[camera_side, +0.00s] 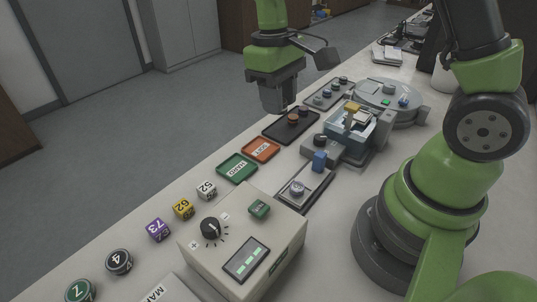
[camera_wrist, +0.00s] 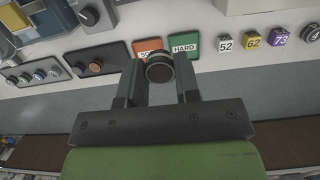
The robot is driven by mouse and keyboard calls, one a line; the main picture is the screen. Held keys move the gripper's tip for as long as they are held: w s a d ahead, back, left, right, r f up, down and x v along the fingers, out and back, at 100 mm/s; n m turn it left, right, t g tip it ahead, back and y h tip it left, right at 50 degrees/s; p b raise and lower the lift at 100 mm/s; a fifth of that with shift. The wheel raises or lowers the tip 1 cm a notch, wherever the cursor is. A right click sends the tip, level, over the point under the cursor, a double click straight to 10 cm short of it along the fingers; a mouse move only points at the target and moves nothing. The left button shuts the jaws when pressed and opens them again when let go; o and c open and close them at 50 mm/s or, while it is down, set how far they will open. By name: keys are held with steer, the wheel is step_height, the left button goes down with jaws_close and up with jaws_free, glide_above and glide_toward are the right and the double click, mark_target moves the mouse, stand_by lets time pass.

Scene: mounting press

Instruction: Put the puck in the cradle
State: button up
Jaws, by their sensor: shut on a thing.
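My gripper (camera_wrist: 160,78) is shut on a dark round puck with a lighter top face (camera_wrist: 159,70), held between the fingertips in the wrist view. In the side view my gripper (camera_side: 281,108) hangs at the left edge of the dark tray (camera_side: 281,133), and the held puck cannot be made out there. Two other round pieces (camera_wrist: 95,66) sit in that tray. No part is plainly marked as the cradle; a dark-based fixture with a round metal piece (camera_side: 297,188) and a blue block stands nearer the camera, and I cannot tell if it is the cradle.
An orange card tray (camera_side: 261,149) and a green HARD tray (camera_side: 237,168) lie beside the dark tray. Numbered cubes (camera_side: 183,208) line the table edge. A control box (camera_side: 245,240) stands in front. A machine with a clear cover (camera_side: 350,130) and a round grey unit (camera_side: 388,98) stand behind.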

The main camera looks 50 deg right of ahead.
glide_above(278, 169)
steer(key=shift+n, duration=0.3)
step_height(278, 169, down, 12)
steer(key=shift+r, duration=0.1)
steer(key=shift+w+f, duration=0.1)
steer(key=shift+f, duration=2.5)
steer(key=o, duration=0.9)
steer(key=shift+f, duration=0.1)
